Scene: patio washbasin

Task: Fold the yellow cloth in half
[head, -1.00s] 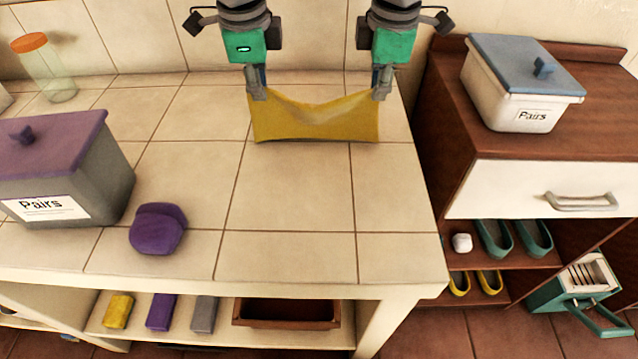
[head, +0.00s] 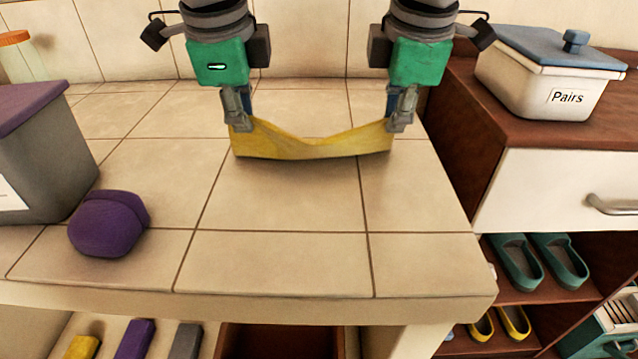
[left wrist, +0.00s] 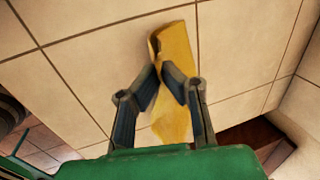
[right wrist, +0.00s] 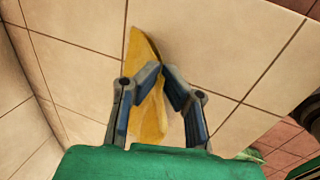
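The yellow cloth (head: 312,148) hangs between my two grippers over the tiled counter, its top edge sagging in the middle. My left gripper (head: 240,124) is shut on its left upper corner. My right gripper (head: 396,126) is shut on its right upper corner. In the left wrist view the cloth (left wrist: 176,60) runs from between the closed fingertips (left wrist: 166,76). In the right wrist view the cloth (right wrist: 140,55) shows beyond and below the closed fingertips (right wrist: 163,72). I cannot tell whether its lower edge touches the tiles.
A purple sponge-like item (head: 108,224) and a grey box with purple lid (head: 40,150) stand on the counter's left. A white "Pairs" box (head: 545,90) sits on the brown cabinet (head: 450,125) at right. The counter in front of the cloth (head: 280,210) is clear.

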